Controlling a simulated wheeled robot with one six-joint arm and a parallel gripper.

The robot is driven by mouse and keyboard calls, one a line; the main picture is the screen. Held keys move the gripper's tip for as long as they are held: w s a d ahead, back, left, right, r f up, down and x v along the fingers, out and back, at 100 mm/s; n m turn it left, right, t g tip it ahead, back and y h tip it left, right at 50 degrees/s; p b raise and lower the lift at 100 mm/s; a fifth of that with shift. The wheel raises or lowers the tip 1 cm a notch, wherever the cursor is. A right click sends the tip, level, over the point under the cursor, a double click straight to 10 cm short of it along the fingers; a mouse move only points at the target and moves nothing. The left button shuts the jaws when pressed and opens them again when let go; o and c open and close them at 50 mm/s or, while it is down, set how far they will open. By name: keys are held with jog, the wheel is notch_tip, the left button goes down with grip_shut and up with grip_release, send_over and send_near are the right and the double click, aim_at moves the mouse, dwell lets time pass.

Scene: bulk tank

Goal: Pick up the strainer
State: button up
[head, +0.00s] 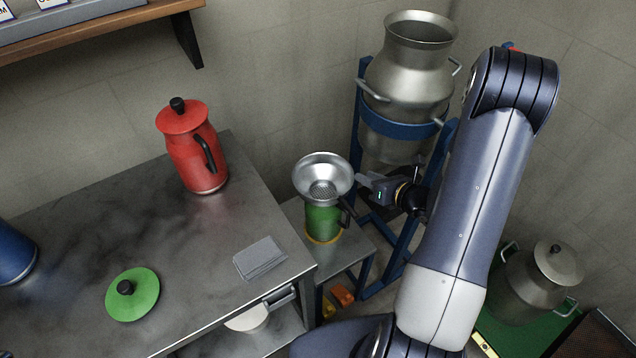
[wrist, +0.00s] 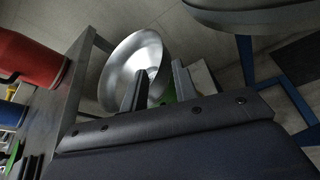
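The strainer (head: 323,178) is a shiny metal bowl with a perforated bottom. It sits on top of a green jug (head: 322,222) with a dark handle, on a small metal stand. In the wrist view the strainer (wrist: 125,68) shows tilted, just beyond my fingers. My gripper (head: 366,182) is at the right side of the strainer, close to its rim. In the wrist view my gripper (wrist: 158,74) has its two fingers apart, with part of the bowl showing between them. I cannot tell whether a finger touches the strainer.
A large milk can (head: 412,75) in a blue frame stands behind. Another lidded can (head: 540,280) is at right.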

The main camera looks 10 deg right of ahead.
aim_at(346, 167)
jog(key=x, duration=0.6)
jog(key=p+x, duration=0.1)
jog(key=x, duration=0.2)
jog(key=shift+a, duration=0.3)
jog(key=shift+s, duration=0.1)
grip_shut()
